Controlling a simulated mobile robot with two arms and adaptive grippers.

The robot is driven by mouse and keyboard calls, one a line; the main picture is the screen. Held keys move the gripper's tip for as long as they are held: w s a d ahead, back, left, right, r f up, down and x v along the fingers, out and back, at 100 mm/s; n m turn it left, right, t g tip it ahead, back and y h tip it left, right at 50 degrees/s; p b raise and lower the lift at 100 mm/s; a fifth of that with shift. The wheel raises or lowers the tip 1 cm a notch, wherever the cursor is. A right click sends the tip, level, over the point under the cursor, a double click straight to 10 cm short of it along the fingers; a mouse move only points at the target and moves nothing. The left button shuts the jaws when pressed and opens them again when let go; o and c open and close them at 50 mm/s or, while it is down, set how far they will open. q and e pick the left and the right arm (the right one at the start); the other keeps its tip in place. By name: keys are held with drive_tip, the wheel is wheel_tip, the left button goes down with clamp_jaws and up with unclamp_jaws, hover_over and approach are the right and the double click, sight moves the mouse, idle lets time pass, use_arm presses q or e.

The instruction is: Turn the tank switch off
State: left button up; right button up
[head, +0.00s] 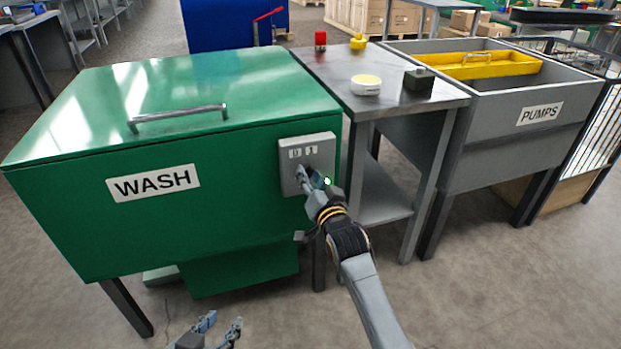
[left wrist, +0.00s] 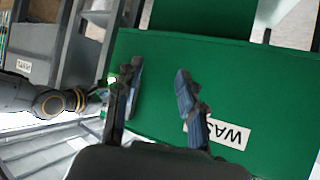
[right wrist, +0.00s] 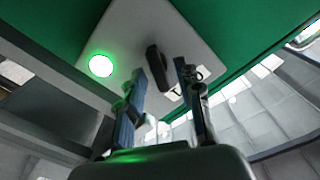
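The grey switch panel (head: 290,178) is on the front right of the green WASH tank (head: 80,150), with labels 0 and 1 at its top. In the right wrist view, the panel (right wrist: 135,40) shows a dark switch lever (right wrist: 156,66) and a lit green lamp (right wrist: 101,66). My right gripper (head: 313,178) is at the panel. Its open fingers (right wrist: 162,72) are on either side of the lever, with a gap visible at the right finger. Contact at the left finger is unclear. My left gripper (head: 220,328) is open and empty, low in front of the tank; its fingers also show in the left wrist view (left wrist: 160,85).
A grey side table (head: 335,65) stands right of the tank, with a red block (head: 320,40), a yellow item (head: 358,42), a white-yellow disc (head: 366,85) and a dark box (head: 419,79). A PUMPS bin (head: 475,140) holds a yellow tray (head: 480,65). Floor in front is clear.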

clamp_jaws()
drive_tip(key=shift+r+n+p, duration=0.15)
drive_tip(key=shift+n+p, duration=0.75)
drive_tip(key=shift+p, duration=0.05)
drive_tip(key=shift+a+n+p, duration=0.1)
drive_tip(key=shift+n+p, duration=0.75)
drive_tip(key=shift+n, duration=0.15)
use_arm(q)
drive_tip(key=s+a+f+g+y+p, duration=0.1)
drive_tip(key=s+a+f+g, duration=0.1)
drive_tip(key=s+g, duration=0.3)
drive_tip(key=s+a+f+g+y, duration=0.1)
drive_tip(key=s+a+f+g, duration=0.15)
drive_tip(key=s, duration=0.55)
drive_tip(key=shift+g, duration=0.25)
drive_tip(key=shift+d+p+x, duration=0.2)
drive_tip(key=shift+p+x, duration=0.6)
drive_tip(key=shift+x, duration=1.45)
use_arm(e)
drive_tip(key=shift+s+a+n, duration=0.1)
drive_tip(key=shift+a+n, duration=0.05)
drive_tip(key=shift+n, duration=1.85)
drive_tip(key=shift+s+a+n, duration=0.1)
drive_tip(key=shift+n, duration=1.9)
use_arm(q)
drive_tip(key=shift+w, duration=0.15)
use_arm(e)
drive_tip(key=shift+f, duration=0.2)
